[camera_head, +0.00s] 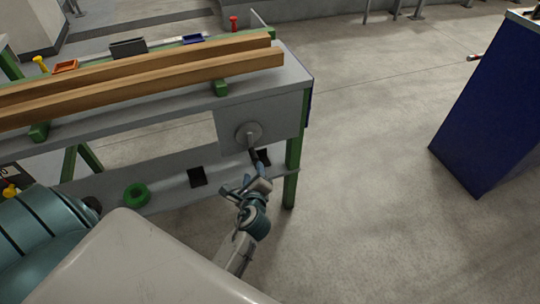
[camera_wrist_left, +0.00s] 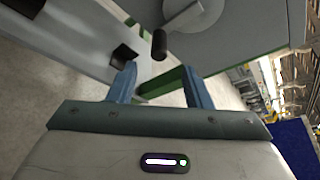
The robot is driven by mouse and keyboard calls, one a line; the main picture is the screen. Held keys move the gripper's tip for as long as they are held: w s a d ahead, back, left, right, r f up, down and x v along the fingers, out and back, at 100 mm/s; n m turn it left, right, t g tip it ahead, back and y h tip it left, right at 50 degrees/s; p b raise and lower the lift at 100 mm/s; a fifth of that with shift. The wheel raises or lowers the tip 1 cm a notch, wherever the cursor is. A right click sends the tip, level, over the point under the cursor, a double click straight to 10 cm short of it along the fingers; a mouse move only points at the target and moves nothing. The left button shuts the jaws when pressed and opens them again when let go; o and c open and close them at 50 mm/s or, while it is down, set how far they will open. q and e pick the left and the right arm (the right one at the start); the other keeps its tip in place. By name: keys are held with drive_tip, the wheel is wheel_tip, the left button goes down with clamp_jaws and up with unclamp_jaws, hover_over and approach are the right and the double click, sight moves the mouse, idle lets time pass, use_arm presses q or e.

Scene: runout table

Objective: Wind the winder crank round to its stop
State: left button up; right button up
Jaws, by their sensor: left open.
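The winder crank (camera_head: 250,140) is on the grey front panel (camera_head: 228,124) at the right end of the runout table. It has a round grey disc and an arm pointing down to a dark handle. The disc (camera_wrist_left: 184,14) and the black handle (camera_wrist_left: 159,44) also show at the top of the left wrist view. My left gripper (camera_head: 250,177) is just below the handle in the head view. In the left wrist view its two blue fingers (camera_wrist_left: 160,86) are apart with nothing between them, and the handle lies beyond the fingertips. My right gripper is not in view.
Two long wooden beams (camera_head: 200,71) lie on the table on green supports. A lower shelf holds a green ring (camera_head: 136,195) and black pads (camera_head: 197,177). A green table leg (camera_head: 291,178) stands right of my gripper. A blue cabinet (camera_head: 492,110) stands far right, with open floor between.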

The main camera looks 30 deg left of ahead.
sight(253, 159)
use_arm(q)
drive_tip(key=x, duration=1)
drive_tip(key=shift+w+a+f+b, duration=0.1)
drive_tip(key=shift+w+a+b, duration=0.1)
drive_tip(key=shift+b, duration=0.2)
clamp_jaws()
